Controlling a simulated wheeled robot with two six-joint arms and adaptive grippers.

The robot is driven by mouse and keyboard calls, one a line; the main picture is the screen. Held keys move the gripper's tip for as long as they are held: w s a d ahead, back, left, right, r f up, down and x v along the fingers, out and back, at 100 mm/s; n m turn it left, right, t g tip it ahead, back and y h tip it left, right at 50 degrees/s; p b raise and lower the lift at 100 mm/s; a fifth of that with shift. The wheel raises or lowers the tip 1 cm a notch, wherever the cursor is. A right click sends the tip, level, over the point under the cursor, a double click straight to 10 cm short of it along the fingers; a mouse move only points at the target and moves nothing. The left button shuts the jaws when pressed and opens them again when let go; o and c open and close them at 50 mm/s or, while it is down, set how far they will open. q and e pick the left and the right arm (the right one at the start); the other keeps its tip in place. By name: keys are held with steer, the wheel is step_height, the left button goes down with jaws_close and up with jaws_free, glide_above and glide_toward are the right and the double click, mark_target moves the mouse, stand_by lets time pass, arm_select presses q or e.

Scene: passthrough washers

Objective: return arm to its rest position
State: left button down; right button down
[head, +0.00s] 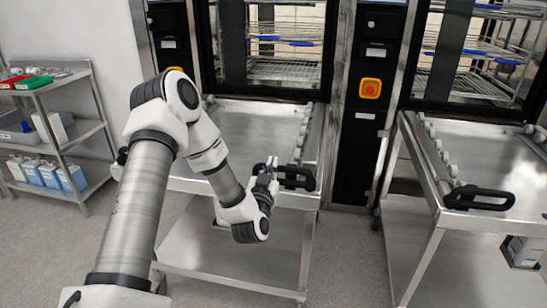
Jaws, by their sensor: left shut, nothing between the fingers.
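My left arm comes in from the lower left and bends over the middle steel cart (240,135). My left gripper (270,168) is at the cart's front edge, close to its black handle (297,177). The gripper is shut and empty. It overlaps the handle's left end in the picture, and I cannot tell whether they touch. My right gripper is not in view.
A second cart (480,170) with a black handle stands at the right. Two washers with glass doors (290,50) and wire racks stand behind the carts. A shelf (85,132) with bottles is at the left. Grey floor lies open between the carts.

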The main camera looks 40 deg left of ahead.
arm_select(q)
steer(key=s+d+f+m+g+h+p, duration=0.2)
steer(key=s+d+f+m+h+p, duration=0.3)
steer(key=d, duration=0.4)
steer(key=s+d+f+m+g+h+p, duration=0.2)
steer(key=d+f+h+p, duration=0.1)
steer(key=d+f, duration=0.5)
steer(key=s+d+f+g, duration=0.2)
steer(key=s+f+g, duration=0.1)
steer(key=s, duration=0.4)
steer(key=s+d+f+n+g+h+p, duration=0.1)
steer(key=s+d+f+g, duration=0.2)
steer(key=s, duration=0.5)
steer(key=s+d+f+n+g+h, duration=0.1)
steer(key=s+d+f+g, duration=0.1)
steer(key=s+f+g, duration=0.2)
steer(key=s+g, duration=0.3)
steer(key=s, duration=0.1)
steer(key=shift+s+d+f+p, duration=0.15)
steer(key=shift+d+f+p, duration=0.05)
steer(key=shift+d+p, duration=0.15)
steer(key=shift+a+n, duration=0.1)
steer(key=shift+n, duration=0.2)
